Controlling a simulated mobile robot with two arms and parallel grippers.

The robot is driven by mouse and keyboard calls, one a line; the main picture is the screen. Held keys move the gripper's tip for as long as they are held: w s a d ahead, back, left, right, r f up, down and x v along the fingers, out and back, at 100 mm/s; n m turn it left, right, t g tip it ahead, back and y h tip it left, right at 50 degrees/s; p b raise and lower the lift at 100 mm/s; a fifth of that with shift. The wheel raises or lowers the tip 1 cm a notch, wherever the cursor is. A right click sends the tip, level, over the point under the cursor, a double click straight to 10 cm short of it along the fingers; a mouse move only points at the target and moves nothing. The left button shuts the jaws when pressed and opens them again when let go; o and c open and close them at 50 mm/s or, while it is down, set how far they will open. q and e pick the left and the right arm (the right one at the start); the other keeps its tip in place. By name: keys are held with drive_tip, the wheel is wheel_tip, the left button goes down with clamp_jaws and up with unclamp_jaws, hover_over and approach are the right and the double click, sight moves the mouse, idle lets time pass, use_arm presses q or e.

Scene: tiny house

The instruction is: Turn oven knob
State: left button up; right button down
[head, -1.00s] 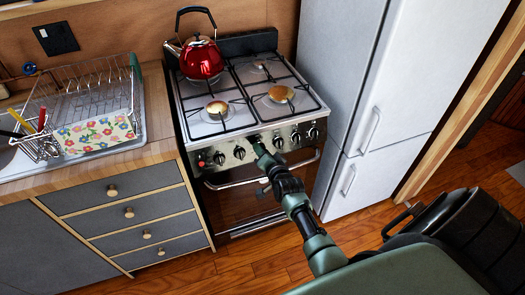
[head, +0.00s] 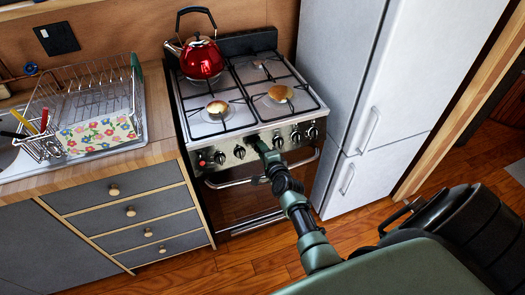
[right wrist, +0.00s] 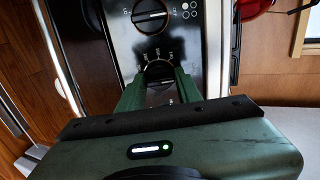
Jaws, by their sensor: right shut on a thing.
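The oven (head: 245,175) has a row of black knobs on its silver front panel. My right gripper (head: 260,147) reaches the middle of this panel. In the right wrist view, its two green fingers (right wrist: 158,90) are shut around one knob (right wrist: 158,72), with the knob between them. Part of that knob is hidden by the fingers, and in the head view the gripper covers it. Another knob (right wrist: 150,15) with dial marks lies just beyond it in the wrist view. My left gripper is not in view.
A red kettle (head: 201,59) stands on the back left burner. A white fridge (head: 365,80) stands close on the right of the oven. A counter with a dish rack (head: 85,100) and drawers (head: 120,190) is on the left. The oven door handle runs below the knobs.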

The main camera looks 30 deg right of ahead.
idle(0.4)
drive_tip(key=c, duration=1)
unclamp_jaws()
drive_tip(key=shift+o, duration=0.2)
drive_tip(key=v, duration=0.7)
drive_tip(key=shift+s+p, duration=0.3)
drive_tip(key=shift+s, duration=0.1)
drive_tip(key=shift+a+r, duration=0.1)
